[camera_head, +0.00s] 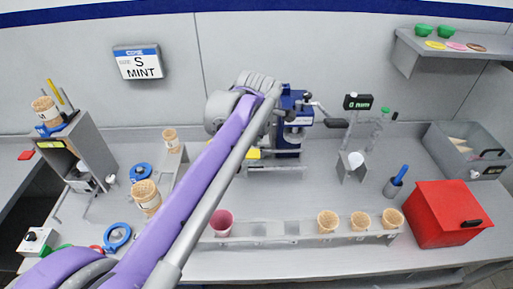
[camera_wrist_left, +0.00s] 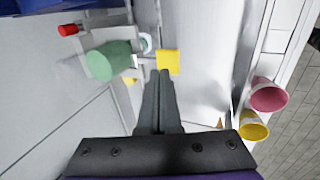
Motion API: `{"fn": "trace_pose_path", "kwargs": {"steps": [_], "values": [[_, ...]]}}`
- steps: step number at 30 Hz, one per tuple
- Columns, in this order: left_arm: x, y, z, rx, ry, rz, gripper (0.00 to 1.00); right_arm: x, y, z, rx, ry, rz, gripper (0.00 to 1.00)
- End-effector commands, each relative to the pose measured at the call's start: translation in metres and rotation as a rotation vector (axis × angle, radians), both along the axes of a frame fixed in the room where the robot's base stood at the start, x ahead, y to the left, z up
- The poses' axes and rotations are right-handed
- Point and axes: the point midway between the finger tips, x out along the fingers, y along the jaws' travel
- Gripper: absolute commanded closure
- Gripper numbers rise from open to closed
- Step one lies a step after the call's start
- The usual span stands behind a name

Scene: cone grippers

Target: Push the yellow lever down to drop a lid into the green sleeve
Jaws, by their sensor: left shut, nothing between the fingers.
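The yellow lever (camera_wrist_left: 168,62) shows as a flat yellow block just beyond my left fingertips in the left wrist view. In the head view a yellow piece (camera_head: 253,153) shows beside my arm, at the foot of the blue machine. A green cylinder (camera_wrist_left: 112,60), which looks like the green sleeve, is left of the lever in the wrist view. My left gripper (camera_wrist_left: 163,76) is shut and empty, its tips very close to the lever; I cannot tell whether they touch. In the head view my arm hides its fingers. My right gripper is out of view.
The blue machine (camera_head: 290,125) stands at the back. A pink cup (camera_head: 221,222) and several cones sit along the front rack (camera_head: 290,240). A yellow cup (camera_wrist_left: 254,126) shows in the wrist view. A red box (camera_head: 440,215) and a grey bin (camera_head: 448,135) stand at right.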

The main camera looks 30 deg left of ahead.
Motion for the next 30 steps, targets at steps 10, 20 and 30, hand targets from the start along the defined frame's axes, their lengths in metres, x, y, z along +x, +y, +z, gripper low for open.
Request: {"fn": "trace_pose_path", "kwargs": {"steps": [10,20,30], "values": [[-0.011,-0.007,0.066,0.0,0.003,-0.001,1.0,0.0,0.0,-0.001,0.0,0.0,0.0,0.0],[-0.014,-0.008,0.08,0.0,0.003,-0.001,1.0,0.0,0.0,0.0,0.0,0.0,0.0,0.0],[-0.014,-0.008,0.08,0.0,0.003,-0.001,1.0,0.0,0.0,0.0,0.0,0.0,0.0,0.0]]}}
